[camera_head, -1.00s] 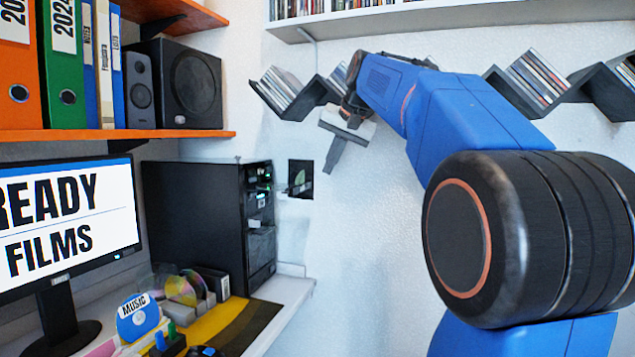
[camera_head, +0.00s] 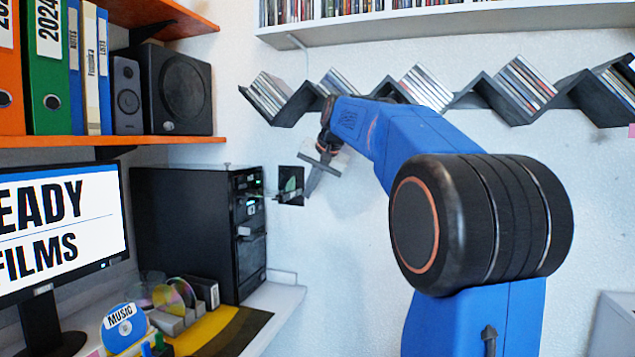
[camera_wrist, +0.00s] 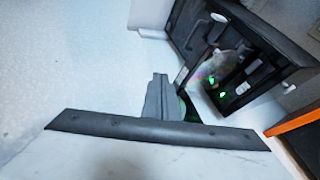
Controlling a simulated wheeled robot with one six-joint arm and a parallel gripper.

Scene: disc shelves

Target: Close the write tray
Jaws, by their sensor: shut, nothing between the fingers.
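The black computer tower (camera_head: 196,230) stands on the desk, its drive front facing right with green lights. A thin light tray (camera_head: 258,197) sticks out of the upper front, and another light part (camera_head: 248,232) juts out lower down. I cannot tell by label which is the write tray. In the wrist view the tower (camera_wrist: 285,60) is at upper right, with a greyish, iridescent shape (camera_wrist: 216,68) at its front. My gripper (camera_head: 309,194) is shut and empty, to the right of the tower front, apart from it; its fingers also show in the wrist view (camera_wrist: 163,97).
A monitor (camera_head: 62,230), a disc labelled MUSIC (camera_head: 123,327) and a disc rack (camera_head: 190,312) are on the desk. Zigzag disc shelves (camera_head: 505,100) hang above. Wall space below is clear.

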